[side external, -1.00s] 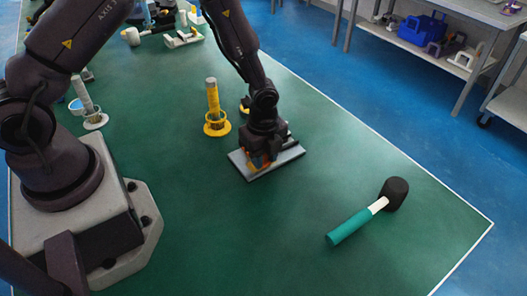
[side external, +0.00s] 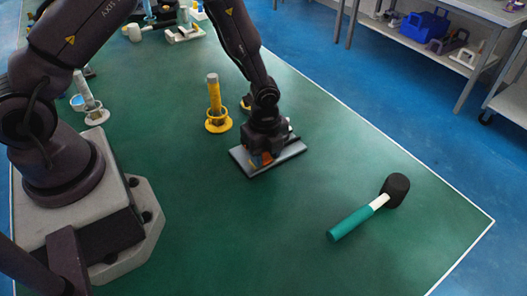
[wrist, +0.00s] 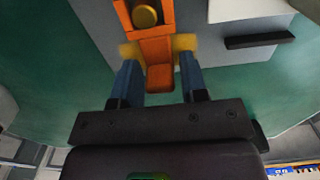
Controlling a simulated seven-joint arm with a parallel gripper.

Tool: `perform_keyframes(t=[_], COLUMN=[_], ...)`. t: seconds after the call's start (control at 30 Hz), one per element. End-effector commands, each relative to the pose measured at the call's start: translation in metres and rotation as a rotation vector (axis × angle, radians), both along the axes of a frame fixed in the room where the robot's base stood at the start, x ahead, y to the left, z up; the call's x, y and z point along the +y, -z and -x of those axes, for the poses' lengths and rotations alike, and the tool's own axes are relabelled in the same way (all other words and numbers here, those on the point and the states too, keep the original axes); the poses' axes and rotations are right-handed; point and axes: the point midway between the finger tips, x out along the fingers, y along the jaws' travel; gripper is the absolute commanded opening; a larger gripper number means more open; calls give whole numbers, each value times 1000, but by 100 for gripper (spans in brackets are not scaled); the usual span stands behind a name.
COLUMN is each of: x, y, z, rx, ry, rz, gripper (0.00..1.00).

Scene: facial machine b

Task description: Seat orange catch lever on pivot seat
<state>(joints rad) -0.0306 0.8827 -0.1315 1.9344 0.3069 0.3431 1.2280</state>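The orange catch lever (wrist: 157,50) is between the fingers of my gripper (wrist: 159,62) in the wrist view. The yellow fingertips meet its two sides, and its short end points back toward the wrist. Its wider end has a square opening with a round brass-coloured piece (wrist: 146,16) showing in it, cut by the picture's top edge. I cannot tell whether that piece is the pivot seat or how deep the lever sits. In the side view my gripper (side external: 262,159) is low over a grey plate (side external: 291,152), with a little orange showing by the fingers.
A dark bar (wrist: 258,40) lies on the plate to the right of the lever. A yellow post on a ring base (side external: 215,105) stands left of the plate. A teal-handled mallet (side external: 356,217) lies to the right. The green table in front is clear.

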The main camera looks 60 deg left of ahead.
Motion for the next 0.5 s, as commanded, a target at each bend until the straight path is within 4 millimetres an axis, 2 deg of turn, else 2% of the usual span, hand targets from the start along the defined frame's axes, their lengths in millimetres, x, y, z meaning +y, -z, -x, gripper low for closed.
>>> perform_keyframes(t=[0.27,0.5], x=[0,0], y=[-1,-14], z=[0,-1], rx=[0,-2], ry=[0,-1], rz=[0,1], gripper=[39,39])
